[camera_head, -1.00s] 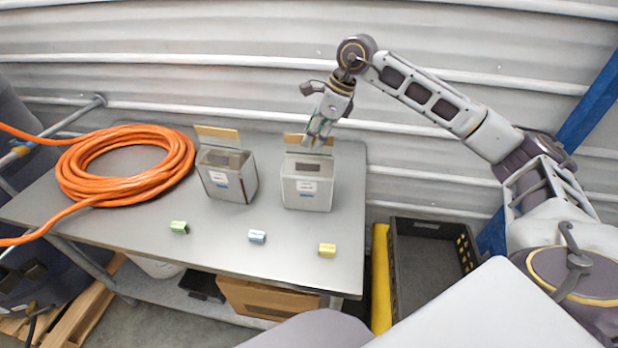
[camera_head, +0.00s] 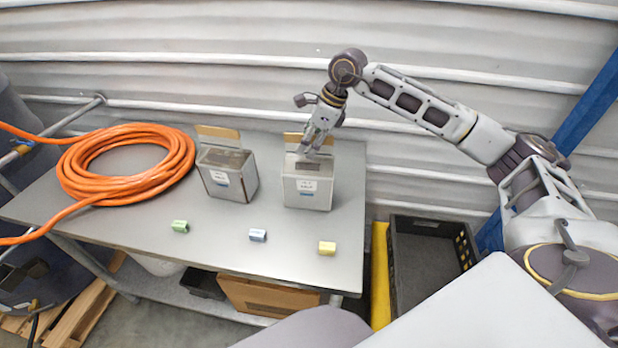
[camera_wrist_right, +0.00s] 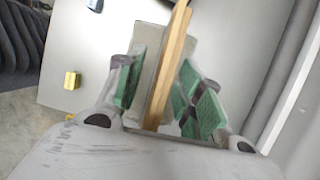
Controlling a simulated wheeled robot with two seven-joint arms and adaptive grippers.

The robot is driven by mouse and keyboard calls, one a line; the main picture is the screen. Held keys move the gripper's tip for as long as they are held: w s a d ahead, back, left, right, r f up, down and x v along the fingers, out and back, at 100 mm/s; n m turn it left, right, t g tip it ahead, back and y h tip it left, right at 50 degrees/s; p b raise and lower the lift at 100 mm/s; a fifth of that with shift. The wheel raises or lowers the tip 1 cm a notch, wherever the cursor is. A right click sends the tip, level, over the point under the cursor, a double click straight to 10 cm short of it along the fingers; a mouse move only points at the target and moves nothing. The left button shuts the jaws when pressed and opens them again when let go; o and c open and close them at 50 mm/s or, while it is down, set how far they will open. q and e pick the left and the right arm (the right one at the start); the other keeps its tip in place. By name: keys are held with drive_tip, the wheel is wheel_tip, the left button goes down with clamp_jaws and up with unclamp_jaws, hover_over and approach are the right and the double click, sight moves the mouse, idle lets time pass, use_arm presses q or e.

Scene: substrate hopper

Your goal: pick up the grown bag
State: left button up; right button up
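I cannot make out anything that is clearly a grown bag. Two grey metal boxes with pale labels and raised tan flaps stand on the table (camera_head: 120,222): the left box (camera_head: 237,186) and the right box (camera_head: 305,192). Each has a dark slot on top. My right gripper (camera_head: 309,153) is above the right box, by its flap (camera_head: 292,137). In the right wrist view, the green-padded fingers of my right gripper (camera_wrist_right: 160,93) are apart, with the tan flap (camera_wrist_right: 170,70) between them; contact cannot be told. My left gripper is out of view.
A green block (camera_head: 180,226), a blue block (camera_head: 257,235) and a yellow block (camera_head: 327,248) lie near the table's front edge. A coiled orange hose (camera_head: 75,180) covers the left side. A black crate (camera_head: 430,268) stands right of the table. A corrugated wall (camera_head: 200,75) is behind.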

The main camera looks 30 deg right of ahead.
drive_tip(key=shift+f+b, duration=0.25)
drive_tip(key=shift+b, duration=0.05)
idle(0.5)
idle(0.3)
clamp_jaws()
drive_tip(key=shift+r, duration=0.15)
